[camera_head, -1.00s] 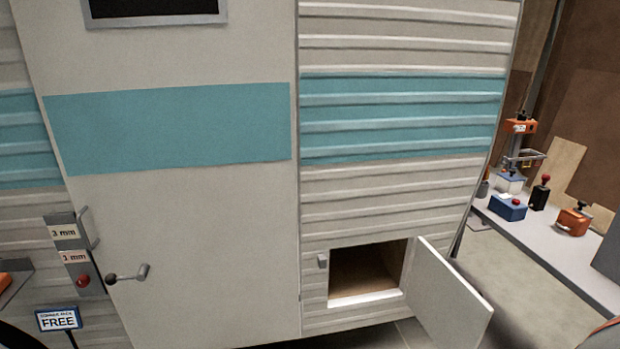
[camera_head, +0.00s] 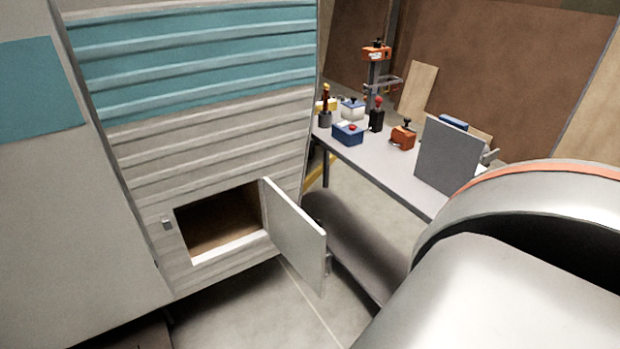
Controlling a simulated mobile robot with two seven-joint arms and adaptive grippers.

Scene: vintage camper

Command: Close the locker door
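The locker door (camera_head: 295,236) is a white panel on the lower side of the camper. It stands open, hinged at the right edge of the opening and swung outward. The locker opening (camera_head: 220,222) shows a brown, empty-looking inside with a white frame. A small grey catch (camera_head: 167,224) sits on the wall left of the opening. A large pale arm link of mine fills the lower right of the view. Neither gripper is in view.
The ribbed camper wall (camera_head: 210,130) carries a teal band. A grey workbench (camera_head: 365,160) with several tools stands behind on the right, with an upright grey panel (camera_head: 447,158) on it. Bare floor (camera_head: 250,310) lies in front of the locker.

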